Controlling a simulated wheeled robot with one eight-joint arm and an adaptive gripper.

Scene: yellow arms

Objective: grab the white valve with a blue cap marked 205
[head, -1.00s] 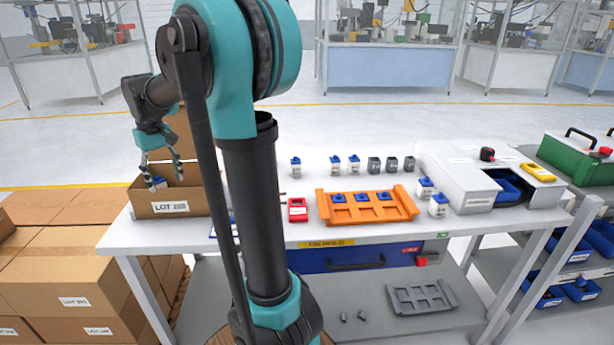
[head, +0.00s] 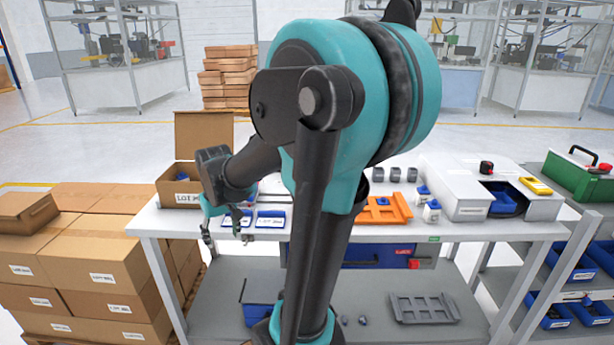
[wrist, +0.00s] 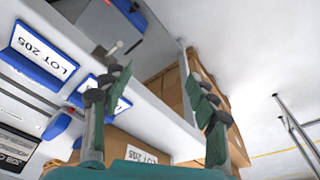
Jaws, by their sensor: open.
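Two white valves with blue caps (head: 423,193) (head: 432,211) stand upright on the right part of the table in the head view. Their numbers are too small to read. My arm hides the middle of the table. My gripper (head: 221,227) is open and empty at the table's left front edge, beside two blue-framed labels (head: 237,218) (head: 270,218). In the wrist view the fingers (wrist: 160,88) are spread with nothing between them. The labels there (wrist: 42,52) (wrist: 92,92) read LOT 205. No valve can be made out in the wrist view.
An open carton (head: 180,198) stands at the table's left end. An orange tray (head: 388,213) is partly hidden by my arm. Several grey parts (head: 395,174) stand behind it. Stacked cartons (head: 95,255) fill the left floor.

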